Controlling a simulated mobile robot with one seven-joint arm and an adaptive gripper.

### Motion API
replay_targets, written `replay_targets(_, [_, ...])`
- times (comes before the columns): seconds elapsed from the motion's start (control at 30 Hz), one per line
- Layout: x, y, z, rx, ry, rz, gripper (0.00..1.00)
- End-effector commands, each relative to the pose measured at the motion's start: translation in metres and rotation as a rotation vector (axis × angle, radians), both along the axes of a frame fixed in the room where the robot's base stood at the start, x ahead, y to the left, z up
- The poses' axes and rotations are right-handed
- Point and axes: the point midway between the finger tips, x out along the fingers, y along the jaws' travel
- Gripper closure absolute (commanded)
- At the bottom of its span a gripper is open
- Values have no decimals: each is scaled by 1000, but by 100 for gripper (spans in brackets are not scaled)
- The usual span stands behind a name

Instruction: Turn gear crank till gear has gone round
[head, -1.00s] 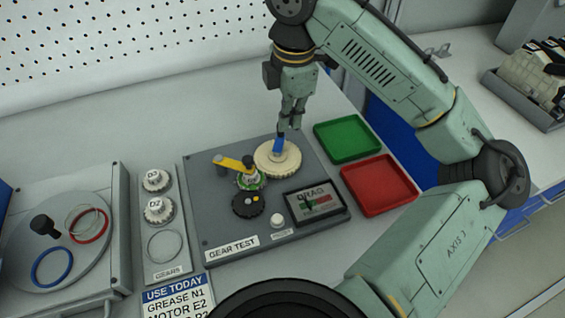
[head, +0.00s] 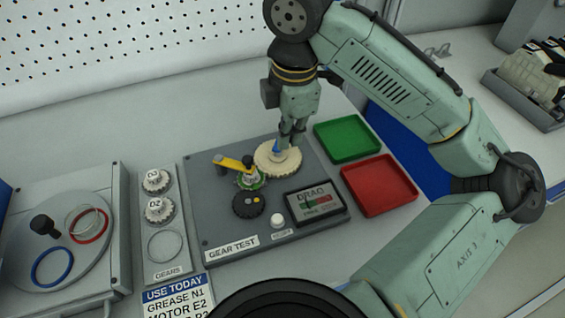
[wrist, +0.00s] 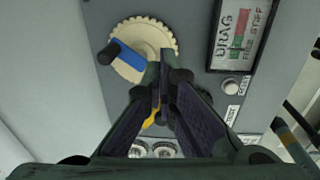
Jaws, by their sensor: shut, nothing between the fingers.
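The large cream gear (head: 287,165) sits on the dark grey gear test board (head: 215,215). Its blue crank arm (wrist: 127,52) has a black knob (wrist: 107,53) at its outer end, on the left of the gear in the wrist view. My gripper (head: 290,146) is shut and empty, pointing down over the gear. In the wrist view its fingertips (wrist: 165,72) are beside the inner end of the blue arm; I cannot tell whether they touch it. A yellow crank (head: 235,164) sits on a small green-rimmed gear (head: 252,184) just left of the cream gear.
The drag gauge (head: 316,201) and a white button (head: 278,221) are on the board. A green tray (head: 348,138) and a red tray (head: 379,184) lie to the right. A gear rack (head: 167,268) stands left. The counter behind the board is clear.

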Motion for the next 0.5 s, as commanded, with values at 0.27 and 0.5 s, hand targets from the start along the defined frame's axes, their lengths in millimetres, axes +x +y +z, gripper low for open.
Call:
replay_targets(0.27, [0,0,0,0,0,0,100])
replay_targets(0.5, [0,0,22,-2,-2,0,100])
